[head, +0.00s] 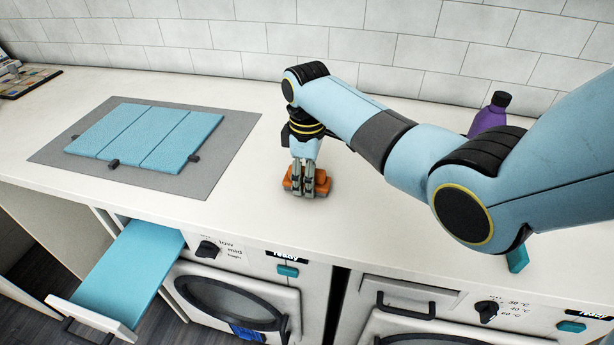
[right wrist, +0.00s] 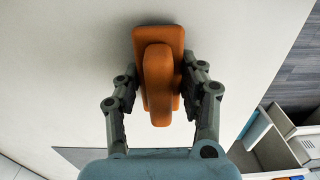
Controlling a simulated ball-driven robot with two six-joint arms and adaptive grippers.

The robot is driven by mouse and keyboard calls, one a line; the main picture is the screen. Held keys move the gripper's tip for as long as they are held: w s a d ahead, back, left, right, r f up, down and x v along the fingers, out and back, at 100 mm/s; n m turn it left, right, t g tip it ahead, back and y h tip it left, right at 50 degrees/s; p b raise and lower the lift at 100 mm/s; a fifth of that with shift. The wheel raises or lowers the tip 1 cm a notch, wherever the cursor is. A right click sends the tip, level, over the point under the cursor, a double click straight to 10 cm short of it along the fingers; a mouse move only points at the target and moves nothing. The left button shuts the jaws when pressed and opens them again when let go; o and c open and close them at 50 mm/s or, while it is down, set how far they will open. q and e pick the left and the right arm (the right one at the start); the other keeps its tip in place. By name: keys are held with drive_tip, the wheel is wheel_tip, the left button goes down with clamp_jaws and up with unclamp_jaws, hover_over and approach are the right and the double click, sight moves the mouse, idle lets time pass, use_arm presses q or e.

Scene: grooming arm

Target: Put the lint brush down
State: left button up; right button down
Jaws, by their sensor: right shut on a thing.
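The lint brush is orange, with a raised grip along a wider block. In the head view the lint brush (head: 291,184) is at the middle of the white countertop (head: 262,217), low at its surface. I cannot tell for sure whether it touches the counter. My right gripper (head: 310,186) points down and is shut on it. In the right wrist view the lint brush (right wrist: 157,75) lies between both fingers, which press on the sides of its grip. Its underside is hidden. My left gripper is not in view.
A grey mat (head: 221,165) with blue folded panels (head: 145,137) lies to the left. A purple bottle (head: 490,115) stands behind my right arm. An open drawer with a blue top (head: 133,265) juts out at lower left. The counter around the brush is clear.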

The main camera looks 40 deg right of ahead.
drive_tip(key=c, duration=0.8)
unclamp_jaws()
drive_tip(key=shift+f, duration=0.1)
drive_tip(key=shift+o, duration=0.2)
wheel_tip(320, 180, up, 12)
drive_tip(key=shift+r, duration=0.15)
